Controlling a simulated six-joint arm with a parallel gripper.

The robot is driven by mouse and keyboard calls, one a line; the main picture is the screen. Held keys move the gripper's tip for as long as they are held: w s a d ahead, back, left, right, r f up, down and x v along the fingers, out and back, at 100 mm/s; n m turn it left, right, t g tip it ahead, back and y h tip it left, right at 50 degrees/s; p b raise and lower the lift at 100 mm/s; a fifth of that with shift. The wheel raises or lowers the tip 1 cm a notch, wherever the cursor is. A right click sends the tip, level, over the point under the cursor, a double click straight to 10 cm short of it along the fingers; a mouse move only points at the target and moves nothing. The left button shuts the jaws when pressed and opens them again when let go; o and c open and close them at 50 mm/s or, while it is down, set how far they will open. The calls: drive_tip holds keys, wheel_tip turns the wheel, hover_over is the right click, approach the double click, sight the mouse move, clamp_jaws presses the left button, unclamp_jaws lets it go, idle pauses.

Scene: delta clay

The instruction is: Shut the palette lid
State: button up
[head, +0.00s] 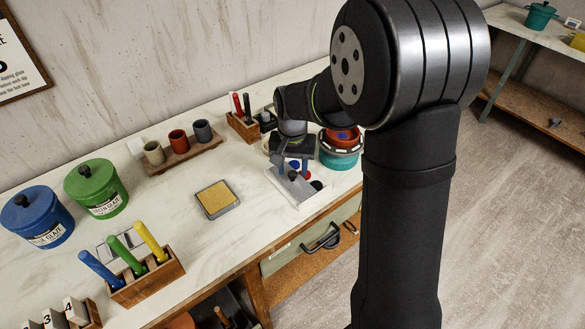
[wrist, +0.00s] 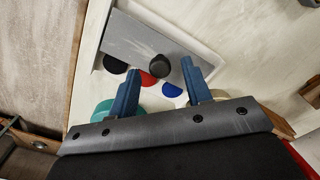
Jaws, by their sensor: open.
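The white palette (head: 312,203) lies on the worktop below my gripper, and it also shows in the wrist view (wrist: 203,50). Its grey sliding lid (wrist: 132,38) with a round black knob (wrist: 160,68) covers part of it. A black, a red and a blue paint patch (wrist: 172,90) show uncovered on the side toward my gripper. My gripper (wrist: 160,67) is open, with its blue fingers pointing at the lid. The knob appears between the two fingertips in the wrist view; whether they are down around it or above it I cannot tell.
A wooden holder (head: 242,128) with red and black tools is at the back. A yellow sponge tray (head: 217,199) lies to the left, with clear worktop around it. The front table edge is close.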

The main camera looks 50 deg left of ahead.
drive_tip(key=shift+f, duration=0.45)
drive_tip(key=shift+c, duration=0.5)
clamp_jaws()
drive_tip(key=shift+w, duration=2.5)
drive_tip(key=shift+r, duration=0.1)
drive_tip(key=shift+o, duration=0.5)
unclamp_jaws()
wheel_tip(320, 180, up, 17)
drive_tip(key=shift+r, duration=0.2)
drive_tip(key=shift+f, duration=0.1)
